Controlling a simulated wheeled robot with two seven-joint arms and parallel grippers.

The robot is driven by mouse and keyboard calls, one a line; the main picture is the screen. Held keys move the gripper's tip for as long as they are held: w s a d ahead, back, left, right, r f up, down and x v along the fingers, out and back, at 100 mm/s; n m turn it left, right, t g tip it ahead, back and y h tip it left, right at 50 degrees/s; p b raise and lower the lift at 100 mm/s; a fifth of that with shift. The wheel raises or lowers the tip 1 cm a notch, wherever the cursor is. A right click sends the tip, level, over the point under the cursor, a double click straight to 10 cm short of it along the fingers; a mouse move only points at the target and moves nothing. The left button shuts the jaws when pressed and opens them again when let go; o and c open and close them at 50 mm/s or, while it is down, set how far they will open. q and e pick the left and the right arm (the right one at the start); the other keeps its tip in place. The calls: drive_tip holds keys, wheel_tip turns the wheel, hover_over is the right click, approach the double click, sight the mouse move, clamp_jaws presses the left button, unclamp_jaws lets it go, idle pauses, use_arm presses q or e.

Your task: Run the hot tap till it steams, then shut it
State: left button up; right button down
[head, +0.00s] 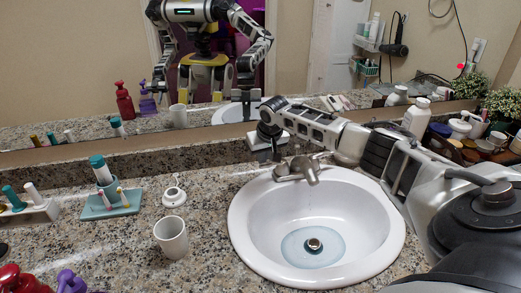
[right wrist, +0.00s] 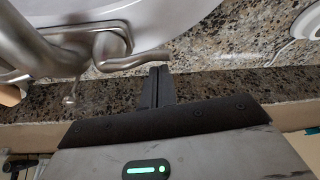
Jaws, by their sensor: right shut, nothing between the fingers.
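The metal tap (head: 300,171) stands at the back rim of the white sink (head: 245,222), with its spout over the bowl. A shallow bluish pool of water (head: 296,247) lies around the drain. I cannot make out a clear stream or any steam. My right gripper (head: 268,154) is behind and left of the tap, pointing down, shut and empty. In the right wrist view its closed fingers (right wrist: 158,72) are close by the end of a tap lever (right wrist: 118,60); I cannot tell whether they touch it. My left gripper shows only as a reflection in the mirror.
A white cup (head: 171,238) and a small white round item (head: 174,194) stand left of the sink. A teal tray (head: 110,212) is farther left. Bottles and jars (head: 417,118) crowd the right back counter. The mirror (head: 80,60) rises behind the tap.

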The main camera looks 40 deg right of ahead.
use_arm(q)
drive_tip(key=shift+f, duration=0.15)
use_arm(e)
drive_tip(key=shift+s, duration=0.15)
use_arm(q)
drive_tip(key=shift+r, duration=0.3)
use_arm(e)
drive_tip(key=shift+s+a+n, duration=0.1)
drive_tip(key=shift+a+n, duration=0.05)
drive_tip(key=shift+n, duration=0.15)
